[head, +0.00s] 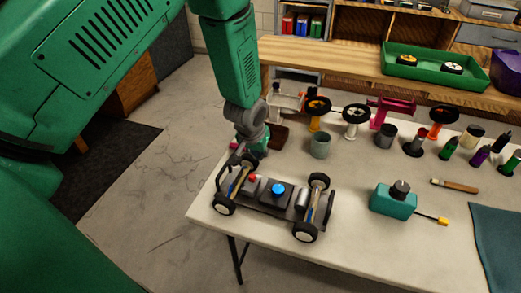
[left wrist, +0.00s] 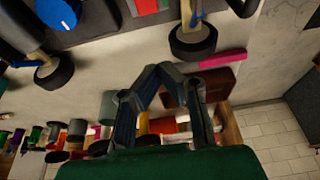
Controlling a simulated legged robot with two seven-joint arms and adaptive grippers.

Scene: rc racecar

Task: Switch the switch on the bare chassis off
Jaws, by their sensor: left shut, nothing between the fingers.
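The bare chassis (head: 262,205) stands on its wheels near the table's front left corner. It carries a blue round knob (head: 278,188) and a small red part (head: 252,178) near its left axle. I cannot tell for sure which part is the switch, or its position. My left gripper (head: 242,162) is at the chassis's back left end, partly hidden by its own wrist. In the left wrist view its fingertips (left wrist: 160,70) meet with nothing between them, near a black wheel (left wrist: 193,42). The red part (left wrist: 144,6) and blue knob (left wrist: 57,13) show at the top there.
A teal box (head: 392,203) with a dark knob stands right of the chassis on the white table (head: 330,245). A grey cup (head: 320,146) and several wheel stands are behind. A green tray (head: 425,72) sits on the rear bench. The table's front middle is clear.

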